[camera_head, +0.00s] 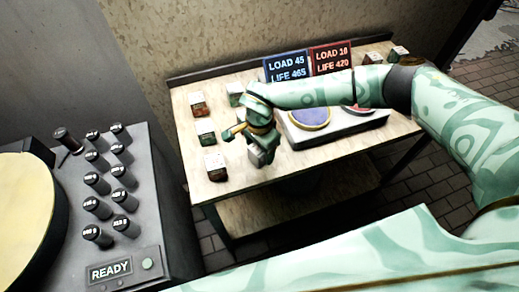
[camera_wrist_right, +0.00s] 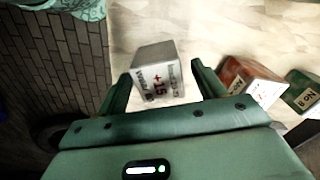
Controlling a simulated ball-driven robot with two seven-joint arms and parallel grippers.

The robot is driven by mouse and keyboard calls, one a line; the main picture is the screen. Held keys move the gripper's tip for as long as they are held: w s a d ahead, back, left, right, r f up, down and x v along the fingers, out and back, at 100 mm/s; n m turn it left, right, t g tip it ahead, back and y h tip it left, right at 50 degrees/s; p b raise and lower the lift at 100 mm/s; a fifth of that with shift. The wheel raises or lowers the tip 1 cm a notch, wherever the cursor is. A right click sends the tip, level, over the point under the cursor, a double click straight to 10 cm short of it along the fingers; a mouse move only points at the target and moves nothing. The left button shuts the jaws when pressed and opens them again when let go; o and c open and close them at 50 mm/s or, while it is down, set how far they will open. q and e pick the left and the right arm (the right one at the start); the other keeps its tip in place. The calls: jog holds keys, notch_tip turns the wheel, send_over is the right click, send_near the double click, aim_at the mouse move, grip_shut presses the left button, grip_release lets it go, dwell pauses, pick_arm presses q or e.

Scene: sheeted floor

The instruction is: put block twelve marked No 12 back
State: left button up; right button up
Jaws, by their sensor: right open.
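My right gripper (camera_head: 246,140) is open over the front left part of the wooden table. In the right wrist view, a pale grey-white block (camera_wrist_right: 158,72) with a red "+15" and small dark lettering lies between and just beyond the fingers of my gripper (camera_wrist_right: 165,92); I cannot tell whether they touch it. I cannot read "No 12" on any block. My left gripper is not in view.
Blue (camera_head: 286,66) and red (camera_head: 331,58) display panels stand at the back. A grey device with a blue-topped disc (camera_head: 310,117) is partly behind my arm. In the wrist view, a rust block (camera_wrist_right: 252,80) and green block (camera_wrist_right: 303,92) lie right. A console (camera_head: 130,210) stands left.

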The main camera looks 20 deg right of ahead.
notch_tip(320, 180, up, 10)
jog(key=p, duration=0.1)
jog(key=shift+s+a, duration=0.1)
dwell(0.4)
